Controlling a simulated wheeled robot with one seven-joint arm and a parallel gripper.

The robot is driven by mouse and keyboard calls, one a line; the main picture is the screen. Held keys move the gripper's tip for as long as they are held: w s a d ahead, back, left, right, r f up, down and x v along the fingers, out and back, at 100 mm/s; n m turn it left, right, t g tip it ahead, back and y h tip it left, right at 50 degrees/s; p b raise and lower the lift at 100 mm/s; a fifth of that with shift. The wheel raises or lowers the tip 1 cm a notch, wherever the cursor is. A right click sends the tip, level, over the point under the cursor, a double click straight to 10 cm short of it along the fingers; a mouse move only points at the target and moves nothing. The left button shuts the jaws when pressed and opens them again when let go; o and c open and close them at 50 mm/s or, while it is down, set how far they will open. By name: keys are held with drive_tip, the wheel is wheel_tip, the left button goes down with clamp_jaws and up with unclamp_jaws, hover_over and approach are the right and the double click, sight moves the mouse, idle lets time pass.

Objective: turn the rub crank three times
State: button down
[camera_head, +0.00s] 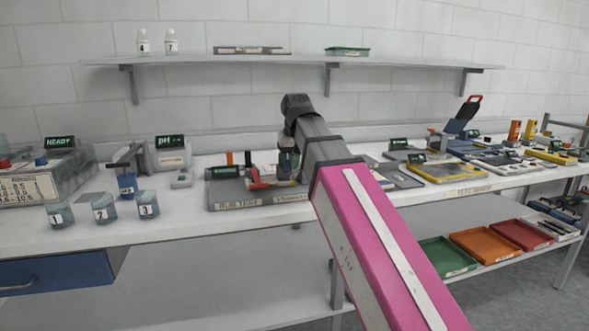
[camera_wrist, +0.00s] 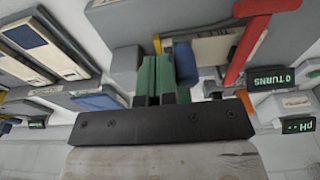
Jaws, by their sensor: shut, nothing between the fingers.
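The rub station is a grey base (camera_head: 228,199) on the bench, with a label on its front edge. Its red crank-like part (camera_head: 256,180) stands just left of my gripper (camera_head: 287,172). In the wrist view a red bent bar (camera_wrist: 247,50), seemingly the crank, lies right of my gripper (camera_wrist: 156,58), apart from the fingers. My green fingers are together and empty. A small display (camera_wrist: 283,77) reads "0 TURNS", seen upside down. A blue block (camera_wrist: 186,62) shows close beside the fingers; I cannot tell whether they touch. My arm hides the station's right part in the head view.
Numbered jars (camera_head: 104,208) and a pH unit (camera_head: 171,156) stand to the left. Grey and yellow trays (camera_head: 447,172) with tools lie to the right. A wall shelf (camera_head: 290,60) runs above. Bare bench lies in front of the jars.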

drive_tip(key=shift+s+a, duration=0.25)
drive_tip(key=shift+a, duration=0.3)
drive_tip(key=shift+s+a, duration=0.2)
drive_tip(key=shift+a, duration=0.35)
drive_tip(key=shift+a, duration=1.2)
drive_tip(key=shift+w+a, duration=0.15)
drive_tip(key=shift+a, duration=0.45)
drive_tip(key=shift+w+a, duration=0.15)
drive_tip(key=shift+a, duration=0.4)
drive_tip(key=shift+w+a, duration=0.75)
drive_tip(key=shift+a, duration=0.25)
